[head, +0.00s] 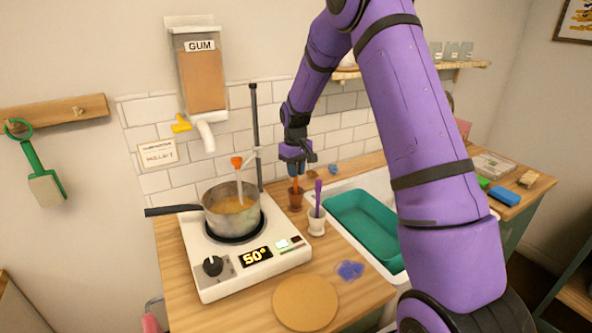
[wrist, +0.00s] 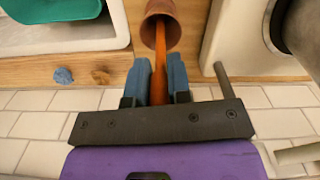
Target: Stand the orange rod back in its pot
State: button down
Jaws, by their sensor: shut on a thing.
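The orange rod (wrist: 159,52) is held between the two blue fingers of my gripper (wrist: 160,78) in the wrist view. Its far end reaches into the mouth of a brown pot (wrist: 150,38). In the head view the brown pot (head: 296,201) stands on the wooden counter, right of the hot plate. My gripper (head: 296,168) is right above it, shut on the rod (head: 295,185). How deep the rod's end sits in the pot is hidden.
A white pot (head: 317,226) with a purple rod stands just in front. A saucepan (head: 232,219) sits on the hot plate (head: 246,272) at left. A teal basin (head: 352,238) lies in the sink at right. A metal post (head: 257,130) rises close behind.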

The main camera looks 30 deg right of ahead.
jog(key=c, duration=1.1)
grip_release()
jog(key=shift+f, duration=0.1)
jog(key=shift+o, duration=0.2)
notch_tip(320, 180, up, 12)
jog(key=shift+r, duration=0.1)
jog(key=s+a+r+t, duration=0.1)
jog(key=s+a+r, duration=0.2)
jog(key=s+r, duration=0.5)
jog(key=s+a+r+t, duration=0.2)
jog(key=s+a+r, duration=0.1)
jog(key=s+r, duration=0.55)
jog(key=s+a+f+t, duration=0.1)
jog(key=s+a, duration=0.1)
jog(key=s, duration=0.9)
jog(key=s+a+f+m+t, duration=0.1)
jog(key=s, duration=1)
jog(key=shift+s+a+m+t, duration=0.3)
jog(key=shift+s+a, duration=0.1)
jog(key=shift+f, duration=0.1)
